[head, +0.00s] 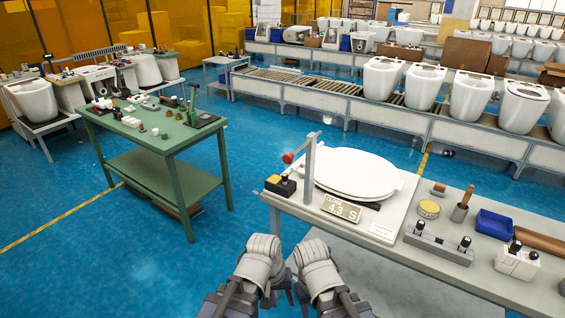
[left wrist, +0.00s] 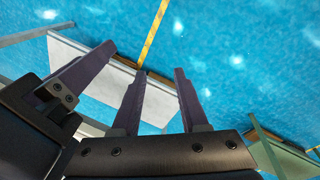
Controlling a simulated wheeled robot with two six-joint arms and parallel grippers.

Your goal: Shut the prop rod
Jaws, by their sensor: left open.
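A white toilet seat and lid (head: 350,174) lies flat-looking on a white test fixture (head: 383,222) on the bench at right. A slim grey upright bar (head: 310,168) stands at the fixture's left edge, with a red ball (head: 287,158) beside it; it looks like the prop rod, but I cannot tell its exact joint. My left gripper (left wrist: 160,75) is open and empty, its dark fingers over the floor. It is low in front of the bench in the head view (head: 274,291). My right gripper (head: 297,291) is close beside it, its fingers mostly hidden. Both are apart from the bar.
A control box with a yellow top (head: 281,185) and a display (head: 341,208) sit near the bar. A grey block (head: 438,243), blue bin (head: 495,224) and tools occupy the bench's right. A green table (head: 150,150) stands left; blue floor is clear between.

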